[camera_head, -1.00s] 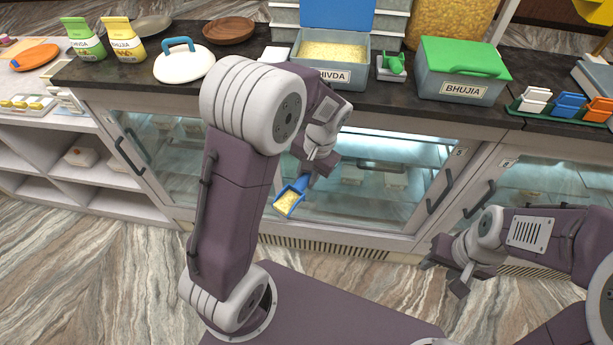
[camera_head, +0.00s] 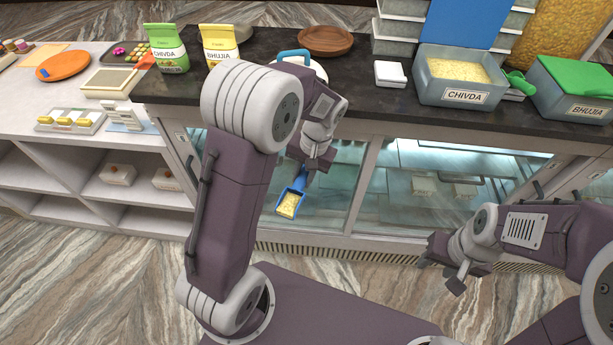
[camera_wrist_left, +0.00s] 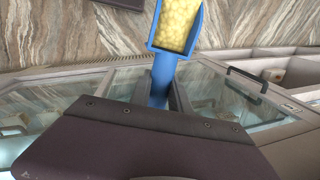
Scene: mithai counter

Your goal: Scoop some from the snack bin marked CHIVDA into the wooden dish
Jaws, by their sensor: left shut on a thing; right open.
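My left gripper (camera_head: 308,170) is shut on a blue scoop (camera_head: 301,182), held in front of the counter below its top. The scoop holds pale yellow snack (camera_head: 288,205); in the left wrist view the scoop (camera_wrist_left: 162,72) and its load (camera_wrist_left: 178,20) show clearly. The bin marked CHIVDA (camera_head: 468,97) stands open on the counter to the right, with yellow snack in it. The wooden dish (camera_head: 326,40), brown and round, sits at the back of the counter, seemingly empty. My right gripper (camera_head: 449,277) is open and empty, low at the right.
A white lid with a blue handle (camera_head: 312,66) lies before the dish, partly hidden by my left arm. CHIVDA (camera_head: 167,50) and BHUJIA (camera_head: 219,45) pouches stand left of it. A white box (camera_head: 390,74) and the green-lidded BHUJIA bin (camera_head: 570,90) flank the CHIVDA bin.

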